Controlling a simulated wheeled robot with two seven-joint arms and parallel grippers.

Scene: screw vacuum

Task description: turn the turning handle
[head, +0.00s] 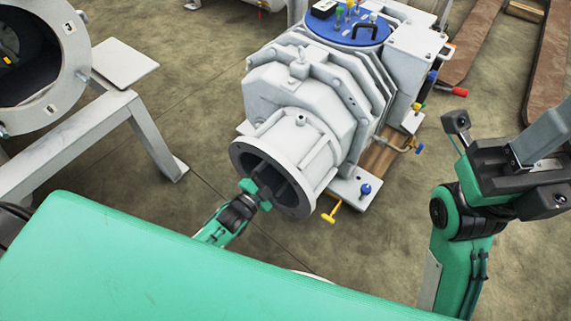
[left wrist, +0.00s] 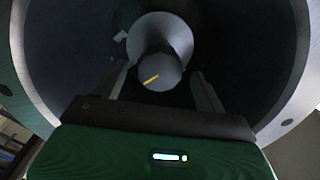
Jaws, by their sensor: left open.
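A grey cylindrical shaft end with a yellow mark (left wrist: 161,77), which looks like the turning handle, sits deep inside the dark round opening of the pale grey vacuum pump (head: 305,95). My left gripper (head: 262,192) is at the mouth of the pump's round flange (head: 242,163). In the left wrist view its two fingers (left wrist: 163,85) are spread, one to each side of the shaft end; I cannot tell whether they touch it. My right gripper (head: 525,155) is raised at the right, away from the pump; its finger gap is unclear.
A yellow T-shaped handle (head: 331,214) and a blue knob (head: 366,189) stick out low at the pump's front. Another large round flange (head: 45,112) and a grey frame (head: 95,130) stand at the left.

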